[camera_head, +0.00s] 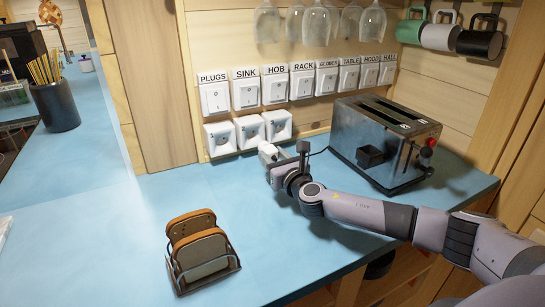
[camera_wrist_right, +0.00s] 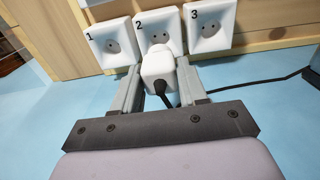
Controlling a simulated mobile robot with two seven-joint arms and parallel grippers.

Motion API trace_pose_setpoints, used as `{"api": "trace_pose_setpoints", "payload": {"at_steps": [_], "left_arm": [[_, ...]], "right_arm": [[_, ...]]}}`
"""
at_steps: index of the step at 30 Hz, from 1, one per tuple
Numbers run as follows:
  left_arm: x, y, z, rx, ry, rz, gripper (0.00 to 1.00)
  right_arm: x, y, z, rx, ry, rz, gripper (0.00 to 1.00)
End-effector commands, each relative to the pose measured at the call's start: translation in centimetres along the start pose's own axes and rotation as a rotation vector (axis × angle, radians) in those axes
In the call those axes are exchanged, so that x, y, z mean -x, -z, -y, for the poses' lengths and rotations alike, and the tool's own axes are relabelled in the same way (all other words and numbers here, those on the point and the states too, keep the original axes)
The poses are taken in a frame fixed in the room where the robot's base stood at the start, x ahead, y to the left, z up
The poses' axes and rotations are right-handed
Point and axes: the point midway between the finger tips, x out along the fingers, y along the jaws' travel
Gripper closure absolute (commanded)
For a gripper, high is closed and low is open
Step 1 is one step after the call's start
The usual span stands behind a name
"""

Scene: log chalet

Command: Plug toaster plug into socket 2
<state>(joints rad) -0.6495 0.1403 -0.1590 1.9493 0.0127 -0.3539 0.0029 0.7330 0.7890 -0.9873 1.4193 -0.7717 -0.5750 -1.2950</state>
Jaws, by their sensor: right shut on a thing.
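My right gripper (camera_head: 273,160) is shut on the white toaster plug, just in front of the wall sockets. In the right wrist view the plug (camera_wrist_right: 158,68) sits between both fingers, its black cord end toward the camera. Its prongs are hidden. Socket 2 (camera_wrist_right: 157,38) is a white square with a recessed round face. Its holes show above the plug, which overlaps its lower part; I cannot tell whether they touch. In the head view socket 2 (camera_head: 249,131) is the middle of three. The metal toaster (camera_head: 385,140) stands to the right. My left gripper is not in view.
Socket 1 (camera_wrist_right: 112,45) and socket 3 (camera_wrist_right: 211,25) flank socket 2. Labelled switches (camera_head: 246,91) are above, with hanging glasses (camera_head: 314,22) higher. A toast rack (camera_head: 200,250) stands front left. The cord (camera_wrist_right: 255,84) runs right.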

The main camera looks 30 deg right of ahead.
Motion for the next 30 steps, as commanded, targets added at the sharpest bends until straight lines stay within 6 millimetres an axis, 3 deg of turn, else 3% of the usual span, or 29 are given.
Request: {"api": "trace_pose_setpoints", "payload": {"at_steps": [18,30], "left_arm": [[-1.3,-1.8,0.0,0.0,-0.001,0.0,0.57],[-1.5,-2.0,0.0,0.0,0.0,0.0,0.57]], "right_arm": [[-4.8,0.1,-0.1,-0.003,-0.001,0.001,0.89],[-5.8,0.0,-0.1,-0.002,-0.001,-0.001,0.89]]}}
